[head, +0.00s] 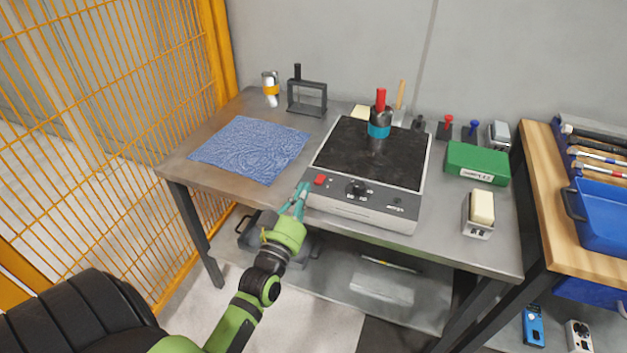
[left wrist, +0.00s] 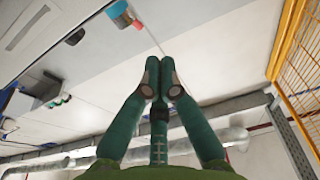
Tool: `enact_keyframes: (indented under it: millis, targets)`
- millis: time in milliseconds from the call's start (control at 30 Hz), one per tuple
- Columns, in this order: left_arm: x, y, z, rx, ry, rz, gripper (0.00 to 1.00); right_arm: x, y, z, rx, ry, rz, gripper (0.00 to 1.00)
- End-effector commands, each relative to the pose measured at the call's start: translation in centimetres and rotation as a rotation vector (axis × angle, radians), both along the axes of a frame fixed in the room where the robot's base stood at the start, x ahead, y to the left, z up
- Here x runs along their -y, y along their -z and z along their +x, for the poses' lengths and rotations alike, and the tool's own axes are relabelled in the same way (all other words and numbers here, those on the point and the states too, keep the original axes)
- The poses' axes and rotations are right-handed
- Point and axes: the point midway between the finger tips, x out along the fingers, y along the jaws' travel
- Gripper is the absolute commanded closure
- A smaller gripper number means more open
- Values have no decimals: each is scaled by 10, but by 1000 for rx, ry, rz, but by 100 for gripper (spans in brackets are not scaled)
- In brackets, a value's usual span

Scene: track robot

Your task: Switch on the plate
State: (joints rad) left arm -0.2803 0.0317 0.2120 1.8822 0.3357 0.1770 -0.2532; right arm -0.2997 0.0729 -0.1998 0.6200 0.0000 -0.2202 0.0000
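My left gripper (head: 303,187) is just left of the panel's left front corner, close to the red switch. Its teal fingers also show in the left wrist view (left wrist: 161,75), with their tips together and nothing visible between them. I cannot tell whether the tips touch the plate. My right gripper is not in view.
A dark metal vessel with a teal band (head: 379,131) and red top stands on the plate. A blue cloth (head: 250,150) lies left of it. A green box (head: 477,163) and a white block on a grey base (head: 481,208) are to the right. A yellow mesh fence (head: 110,120) bounds the left.

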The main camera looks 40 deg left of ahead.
Motion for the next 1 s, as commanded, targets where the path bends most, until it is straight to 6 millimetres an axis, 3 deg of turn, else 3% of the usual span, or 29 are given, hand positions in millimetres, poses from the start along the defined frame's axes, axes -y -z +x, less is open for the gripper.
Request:
enact_keyframes:
  millis: [200,367,433,600,1000]
  targets:
    - [-11,-14,47,4,0,1,100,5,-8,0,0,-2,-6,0]
    - [-18,-15,74,-2,0,0,100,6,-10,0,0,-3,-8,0]
    - [-17,3,70,-8,0,1,100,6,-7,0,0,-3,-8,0]
    - [-16,19,67,-2,0,0,100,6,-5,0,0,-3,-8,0]
    - [-16,24,66,0,-1,0,100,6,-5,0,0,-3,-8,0]
